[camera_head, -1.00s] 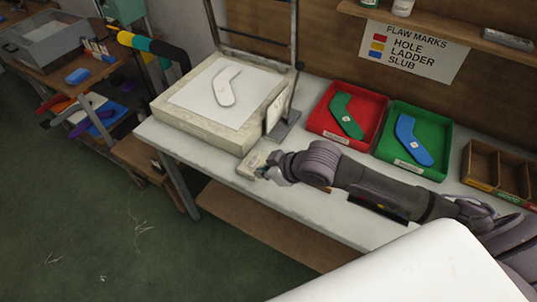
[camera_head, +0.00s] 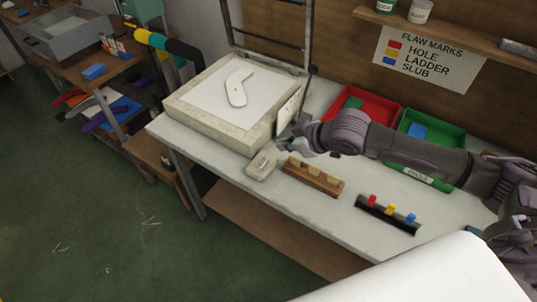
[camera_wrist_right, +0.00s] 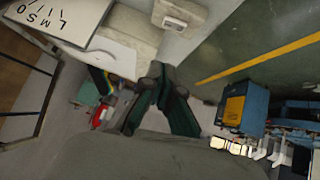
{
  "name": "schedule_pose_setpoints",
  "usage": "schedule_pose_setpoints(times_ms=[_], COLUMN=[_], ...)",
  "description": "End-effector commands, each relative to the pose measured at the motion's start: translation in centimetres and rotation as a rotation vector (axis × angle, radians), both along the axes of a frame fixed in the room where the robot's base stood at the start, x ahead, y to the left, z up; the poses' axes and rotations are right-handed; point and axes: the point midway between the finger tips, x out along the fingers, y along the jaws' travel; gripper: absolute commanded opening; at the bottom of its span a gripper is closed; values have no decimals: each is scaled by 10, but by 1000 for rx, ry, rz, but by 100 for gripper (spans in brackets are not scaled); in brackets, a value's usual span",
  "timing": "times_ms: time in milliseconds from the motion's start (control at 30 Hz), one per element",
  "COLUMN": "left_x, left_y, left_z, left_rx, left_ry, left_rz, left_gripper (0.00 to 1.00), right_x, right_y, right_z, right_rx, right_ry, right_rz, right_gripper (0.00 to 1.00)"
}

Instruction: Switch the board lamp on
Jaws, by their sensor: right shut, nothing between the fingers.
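A white sock-shaped board (camera_head: 238,88) lies on the pale, bright panel of a box with a cream frame (camera_head: 205,128) at the table's left end. A small beige switch box (camera_head: 261,167) sits near the table's front edge; its lever position is too small to tell. It appears to show at the top of the right wrist view (camera_wrist_right: 180,14). My right gripper (camera_head: 284,146) is shut and empty, above and behind the switch box and apart from it. Its closed fingers show in the wrist view (camera_wrist_right: 158,78). My left gripper is out of view.
A small upright panel (camera_head: 287,108) stands beside the box frame, close to my right gripper. A wooden block (camera_head: 313,178) and a black rack with coloured markers (camera_head: 387,214) lie along the front. Red (camera_head: 388,105) and green (camera_head: 455,133) trays are behind my right arm.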

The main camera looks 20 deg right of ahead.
Motion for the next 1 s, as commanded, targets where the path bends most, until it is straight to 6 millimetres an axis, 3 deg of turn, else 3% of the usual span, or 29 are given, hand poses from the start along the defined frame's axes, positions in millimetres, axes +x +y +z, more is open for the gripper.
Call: schedule_pose_setpoints(times_ms=[433,700,1000], left_x=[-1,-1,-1], left_y=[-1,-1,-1], left_z=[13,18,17], left_rx=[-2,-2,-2], left_ry=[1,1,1], left_rz=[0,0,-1], left_gripper=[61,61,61], right_x=[55,56,56], right_y=[33,28,27], right_z=[-63,-95,-100], right_rx=[1,0,-1], right_ry=[2,1,0], right_rz=[1,1,1], right_gripper=[0,0,0])
